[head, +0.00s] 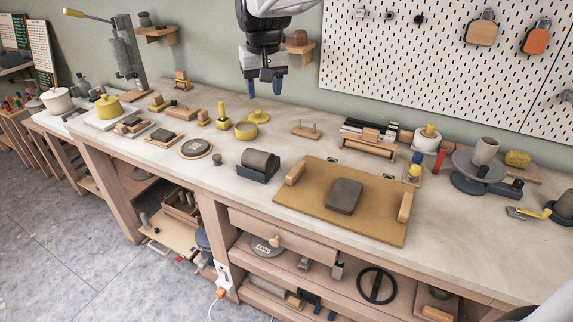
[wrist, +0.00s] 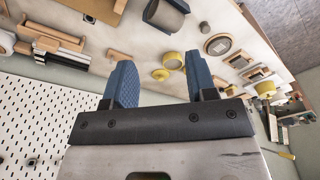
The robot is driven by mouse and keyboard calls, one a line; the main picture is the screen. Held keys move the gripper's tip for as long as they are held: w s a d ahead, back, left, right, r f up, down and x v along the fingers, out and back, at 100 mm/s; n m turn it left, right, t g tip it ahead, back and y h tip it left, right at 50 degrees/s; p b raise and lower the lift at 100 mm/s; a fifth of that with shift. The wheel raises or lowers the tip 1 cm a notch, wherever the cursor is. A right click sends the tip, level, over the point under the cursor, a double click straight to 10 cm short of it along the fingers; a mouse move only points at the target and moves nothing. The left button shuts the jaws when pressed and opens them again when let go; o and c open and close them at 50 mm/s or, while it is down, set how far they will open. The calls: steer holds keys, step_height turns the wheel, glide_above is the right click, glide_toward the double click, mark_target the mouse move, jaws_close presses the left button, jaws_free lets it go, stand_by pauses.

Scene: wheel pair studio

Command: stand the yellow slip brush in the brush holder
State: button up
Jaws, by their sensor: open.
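My gripper (head: 264,87) hangs above the back of the bench, open and empty; its blue fingers stand apart in the wrist view (wrist: 161,80). A slim tool with a yellow handle (head: 537,213), which looks like the slip brush, lies on the bench at the far right, its other end grey. A dark round cup (head: 565,206) stands beside it, cut by the picture edge; it may be the brush holder, but I cannot tell for sure. My gripper is far to the left of both, touching nothing. Neither shows in the wrist view.
A tan board (head: 285,196) with a grey slab (head: 344,196) fills the middle front. A banding wheel (head: 480,166) with a cup stands left of the yellow-handled tool. Bare bench lies in front of the wheel.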

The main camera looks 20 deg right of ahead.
steer(key=s+f, duration=0.3)
steer(key=s, duration=0.7)
steer(key=s+d+f, duration=0.1)
steer(key=s+f, duration=0.3)
steer(key=s, duration=0.6)
steer(key=s+f+t, duration=0.1)
steer(key=s+f, duration=0.2)
steer(key=s, duration=0.7)
steer(key=shift+d+f, duration=0.3)
steer(key=shift+d, duration=0.1)
